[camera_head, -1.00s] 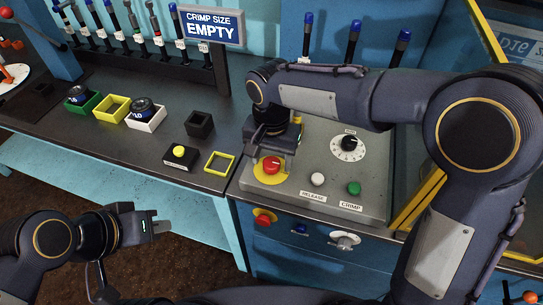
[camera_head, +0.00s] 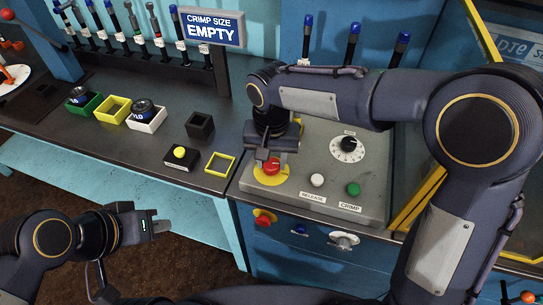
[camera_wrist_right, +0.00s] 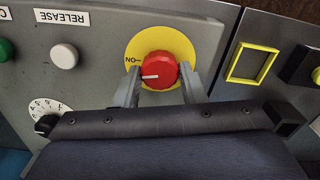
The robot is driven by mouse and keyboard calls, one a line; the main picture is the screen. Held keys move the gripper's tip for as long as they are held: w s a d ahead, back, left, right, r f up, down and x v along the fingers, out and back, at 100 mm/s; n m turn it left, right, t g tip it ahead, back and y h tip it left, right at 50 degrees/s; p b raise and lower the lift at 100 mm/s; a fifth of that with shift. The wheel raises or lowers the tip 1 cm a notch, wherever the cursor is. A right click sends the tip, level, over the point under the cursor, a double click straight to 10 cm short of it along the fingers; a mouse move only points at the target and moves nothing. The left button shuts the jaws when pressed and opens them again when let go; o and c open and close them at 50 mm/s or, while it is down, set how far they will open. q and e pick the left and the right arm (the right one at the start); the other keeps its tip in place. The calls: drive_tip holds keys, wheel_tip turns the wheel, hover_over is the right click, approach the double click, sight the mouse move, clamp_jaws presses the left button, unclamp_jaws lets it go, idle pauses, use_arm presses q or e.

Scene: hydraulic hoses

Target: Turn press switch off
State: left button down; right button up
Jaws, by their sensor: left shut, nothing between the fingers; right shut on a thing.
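The press switch is a red round knob (camera_head: 271,166) on a yellow disc (camera_head: 270,180) at the left of the grey control panel. In the right wrist view the red knob (camera_wrist_right: 159,71) has a white mark pointing left to the word "ON". My right gripper (camera_head: 268,160) comes down over it from above. In the wrist view its fingers (camera_wrist_right: 160,85) stand on both sides of the knob, shut on it. My left gripper (camera_head: 160,226) is shut and empty, away from the bench at the lower left.
The panel also holds a white release button (camera_head: 317,180), a green crimp button (camera_head: 353,188) and a black dial (camera_head: 348,144). A yellow-button box (camera_head: 179,155) and a yellow frame (camera_head: 220,162) lie left of the panel.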

drive_tip(key=n+p, duration=0.1)
drive_tip(key=n, duration=0.3)
drive_tip(key=shift+r+n, duration=0.1)
drive_tip(key=shift+n, duration=0.2)
drive_tip(key=n+p, duration=0.1)
drive_tip(key=n, duration=0.2)
drive_tip(key=shift+n, duration=0.3)
drive_tip(key=n, duration=0.3)
drive_tip(key=shift+n+p, duration=0.3)
drive_tip(key=shift+p, duration=0.05)
drive_tip(key=shift+n+p, duration=0.35)
drive_tip(key=shift+n, duration=1.35)
drive_tip(key=o, duration=1)
